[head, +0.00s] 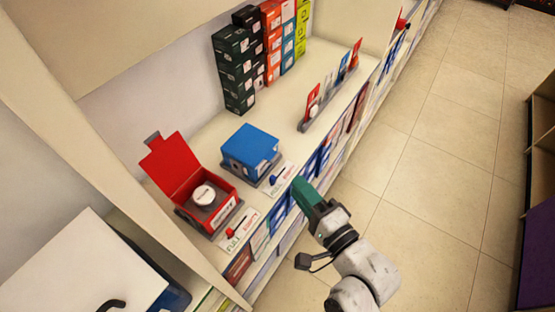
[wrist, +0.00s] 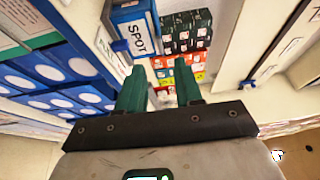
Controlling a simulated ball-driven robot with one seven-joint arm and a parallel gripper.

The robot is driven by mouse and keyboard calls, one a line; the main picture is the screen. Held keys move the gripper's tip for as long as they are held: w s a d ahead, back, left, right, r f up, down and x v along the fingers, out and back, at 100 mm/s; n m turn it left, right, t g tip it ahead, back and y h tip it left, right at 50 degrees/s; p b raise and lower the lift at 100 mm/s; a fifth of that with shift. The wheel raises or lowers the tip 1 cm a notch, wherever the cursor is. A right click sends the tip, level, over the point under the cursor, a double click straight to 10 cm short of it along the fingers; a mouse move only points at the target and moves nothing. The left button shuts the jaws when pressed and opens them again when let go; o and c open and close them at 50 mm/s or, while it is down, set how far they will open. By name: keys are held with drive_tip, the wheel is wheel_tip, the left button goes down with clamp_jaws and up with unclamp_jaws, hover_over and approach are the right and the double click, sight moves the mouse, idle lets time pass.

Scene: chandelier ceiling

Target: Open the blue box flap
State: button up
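The blue box (head: 250,148) sits on the shelf with its flap shut, its lid flat on top. In the wrist view the blue box (wrist: 128,12) is at the top, left of centre, with a white side lettered "SPOT". My gripper (head: 299,183) is in front of the shelf edge, to the right of the blue box and apart from it. In the wrist view my gripper (wrist: 160,75) has its two green fingers spread with nothing between them.
A red box (head: 172,163) with its lid raised stands left of the blue box, holding a round white-topped item. Small label cards (head: 278,179) line the shelf edge. Stacked dark boxes (head: 235,70) stand behind. Packed goods fill lower shelves. The aisle floor (head: 430,160) is clear.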

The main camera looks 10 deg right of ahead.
approach(254, 146)
drive_tip(key=w, duration=0.4)
drive_tip(key=shift+d, duration=0.25)
drive_tip(key=shift+s, duration=0.1)
drive_tip(key=shift+c, duration=0.2)
clamp_jaws()
drive_tip(key=shift+p, duration=0.3)
idle(0.7)
